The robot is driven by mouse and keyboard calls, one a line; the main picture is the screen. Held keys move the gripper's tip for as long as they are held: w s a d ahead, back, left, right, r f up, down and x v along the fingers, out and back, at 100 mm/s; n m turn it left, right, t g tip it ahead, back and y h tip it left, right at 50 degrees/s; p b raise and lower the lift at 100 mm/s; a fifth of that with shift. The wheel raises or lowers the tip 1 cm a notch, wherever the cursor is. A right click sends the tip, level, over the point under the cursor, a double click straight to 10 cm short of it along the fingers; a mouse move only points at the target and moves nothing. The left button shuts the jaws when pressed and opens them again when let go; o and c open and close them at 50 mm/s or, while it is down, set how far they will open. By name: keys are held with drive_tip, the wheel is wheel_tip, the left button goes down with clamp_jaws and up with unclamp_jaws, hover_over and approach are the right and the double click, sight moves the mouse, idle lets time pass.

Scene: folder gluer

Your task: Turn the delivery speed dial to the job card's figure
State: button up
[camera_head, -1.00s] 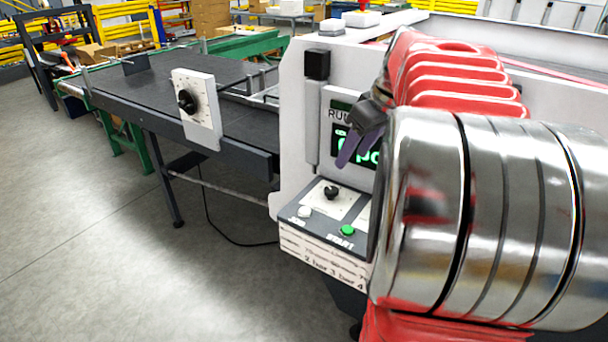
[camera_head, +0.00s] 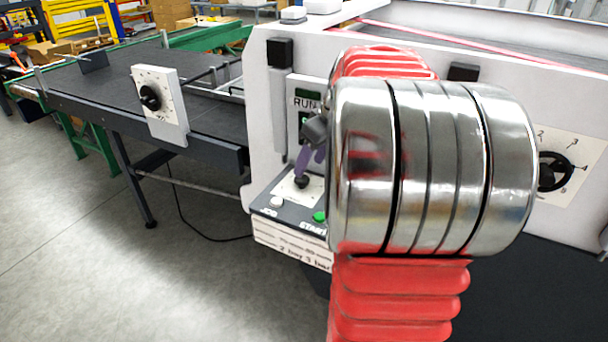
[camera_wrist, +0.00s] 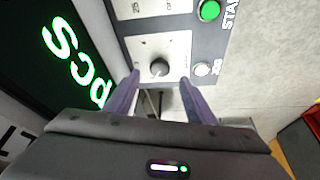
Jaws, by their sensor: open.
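A small black dial (camera_head: 301,182) on a white plate sits on the grey control panel, behind the JOG and START buttons. It also shows in the wrist view (camera_wrist: 159,67), with its plate (camera_wrist: 176,47). My gripper (camera_head: 310,165) is open just above this dial. In the wrist view its two purple fingers (camera_wrist: 160,79) stand apart, with the dial between and slightly beyond the tips; contact is not visible. A printed white card (camera_head: 285,246) is on the panel's front edge, its right part hidden by my arm. I cannot read which dial is labelled delivery speed.
The green START button (camera_head: 320,217) and white JOG button (camera_head: 277,202) are close to the dial. A lit display (camera_wrist: 62,55) stands beside my gripper. Another dial (camera_head: 149,97) is on a plate at the delivery table (camera_head: 105,95); a numbered dial (camera_head: 553,171) is at right.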

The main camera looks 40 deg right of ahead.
sight(302, 179)
drive_tip(key=x, duration=0.5)
drive_tip(key=shift+w+f, duration=0.1)
drive_tip(key=shift+f, duration=0.3)
drive_tip(key=shift+c, duration=0.5)
drive_tip(key=c, duration=0.9)
